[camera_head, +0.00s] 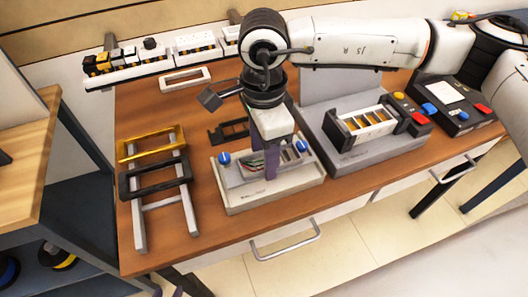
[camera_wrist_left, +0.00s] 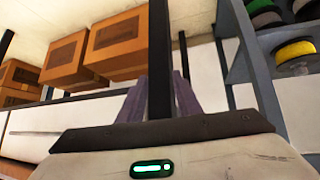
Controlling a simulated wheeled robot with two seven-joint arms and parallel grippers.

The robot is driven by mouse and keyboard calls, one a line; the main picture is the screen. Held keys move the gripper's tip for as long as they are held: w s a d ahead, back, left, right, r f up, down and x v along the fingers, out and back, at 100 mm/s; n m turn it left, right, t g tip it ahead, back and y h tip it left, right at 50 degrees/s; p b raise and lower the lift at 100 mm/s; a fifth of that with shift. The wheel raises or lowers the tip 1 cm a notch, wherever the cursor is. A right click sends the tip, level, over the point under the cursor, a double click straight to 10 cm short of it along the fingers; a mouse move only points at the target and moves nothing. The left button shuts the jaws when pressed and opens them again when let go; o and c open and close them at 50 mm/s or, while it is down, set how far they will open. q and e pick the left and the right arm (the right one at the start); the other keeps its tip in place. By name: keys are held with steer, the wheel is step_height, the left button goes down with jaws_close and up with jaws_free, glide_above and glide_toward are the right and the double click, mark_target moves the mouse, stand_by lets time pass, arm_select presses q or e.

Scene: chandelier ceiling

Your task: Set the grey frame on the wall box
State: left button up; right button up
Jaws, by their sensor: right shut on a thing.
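My right gripper (camera_head: 270,172) points down at the middle of a pale fixture (camera_head: 265,198) with two blue knobs. Its purple fingers are shut on what looks like the grey frame (camera_head: 231,170), a pale grey piece with openings lying low over the fixture; the fingers cover part of it. The wall box seems to be beneath in the fixture, mostly hidden; I cannot tell whether the frame touches it. My left gripper shows in the left wrist view (camera_wrist_left: 160,100), with purple fingers apart and nothing held; a black post stands behind the gap.
A gold frame (camera_head: 150,142) and a black frame (camera_head: 154,178) lie on a rack at the left. A white frame (camera_head: 186,79) and a dark bracket (camera_head: 228,131) lie behind. A grey test stand (camera_head: 345,158) is close right of the fixture. Bare wood lies between rack and fixture.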

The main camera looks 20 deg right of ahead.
stand_by(0.4)
steer(key=shift+b, duration=0.3)
stand_by(0.3)
steer(key=shift+f, duration=0.2)
steer(key=shift+f+b, duration=0.55)
steer(key=shift+b, duration=0.3)
steer(key=shift+f+b, duration=0.25)
steer(key=shift+b, duration=0.05)
steer(key=shift+f+b, duration=0.3)
steer(key=shift+b, duration=0.1)
steer(key=shift+f, duration=0.1)
